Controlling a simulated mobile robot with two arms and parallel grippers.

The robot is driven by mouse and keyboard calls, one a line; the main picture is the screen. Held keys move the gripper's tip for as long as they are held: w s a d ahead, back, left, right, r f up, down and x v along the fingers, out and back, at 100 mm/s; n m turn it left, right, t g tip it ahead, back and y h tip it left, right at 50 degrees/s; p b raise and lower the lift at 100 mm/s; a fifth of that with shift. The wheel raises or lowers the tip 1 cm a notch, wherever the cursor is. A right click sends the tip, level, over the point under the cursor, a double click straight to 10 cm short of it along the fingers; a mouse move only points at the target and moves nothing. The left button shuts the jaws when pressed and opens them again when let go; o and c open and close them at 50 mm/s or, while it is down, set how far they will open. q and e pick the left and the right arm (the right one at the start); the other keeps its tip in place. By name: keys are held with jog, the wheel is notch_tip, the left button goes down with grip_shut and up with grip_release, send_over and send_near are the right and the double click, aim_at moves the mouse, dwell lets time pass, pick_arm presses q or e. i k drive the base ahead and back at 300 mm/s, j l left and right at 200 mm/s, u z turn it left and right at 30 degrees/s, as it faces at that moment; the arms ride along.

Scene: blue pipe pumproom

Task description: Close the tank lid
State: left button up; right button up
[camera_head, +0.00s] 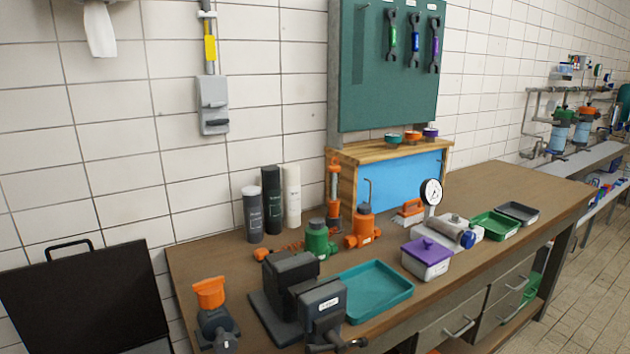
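A large black panel (85,300) with a black bar handle (69,247) on its top edge stands raised and leaning at the lower left, in front of the tiled wall. It looks like the tank lid standing open. Its lower part runs out of the picture, and I cannot see the tank body or its opening. Neither of my grippers shows in the head view.
The wooden workbench (480,197) begins just right of the panel. On it are a dark vise (293,270), a teal tray (372,290), a purple-lidded box (427,257), an orange-topped fitting (209,293) and three cylinders near the wall. Tiled floor (575,262) is free at right.

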aim_at(108, 301)
jog(key=u, duration=1.35)
jog(key=i+j, duration=0.2)
jog(key=j, duration=0.15)
jog(key=i+j, duration=0.2)
jog(key=j, duration=0.2)
jog(key=i+j+z, duration=0.1)
jog(key=j, duration=0.25)
jog(key=i, duration=0.1)
